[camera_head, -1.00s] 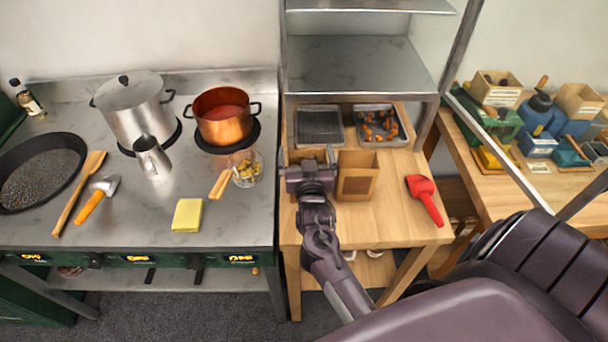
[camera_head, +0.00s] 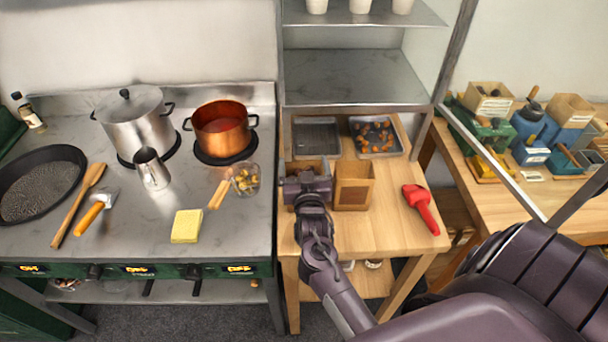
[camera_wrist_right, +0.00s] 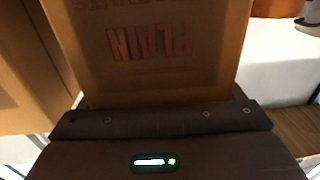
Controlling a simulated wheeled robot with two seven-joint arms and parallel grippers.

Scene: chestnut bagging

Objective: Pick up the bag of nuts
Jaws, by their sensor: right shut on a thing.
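My right gripper (camera_head: 307,183) is at the left side of the wooden table, shut on a brown paper bag. In the wrist view the bag (camera_wrist_right: 150,75) fills the middle, with the word "PLAIN" printed in red and upside down. In the head view the gripper hides most of this bag. I cannot tell whether its bottom touches the table. A second brown open-topped bag (camera_head: 353,186) stands on the table just to the right of the gripper. My left gripper is not in view.
An empty dark tray (camera_head: 317,138) and a tray of nuts (camera_head: 376,136) lie behind the bags. A red scoop (camera_head: 421,207) lies to the right. The stove (camera_head: 120,235) with pots is on the left. A metal shelf (camera_head: 345,77) stands above the back.

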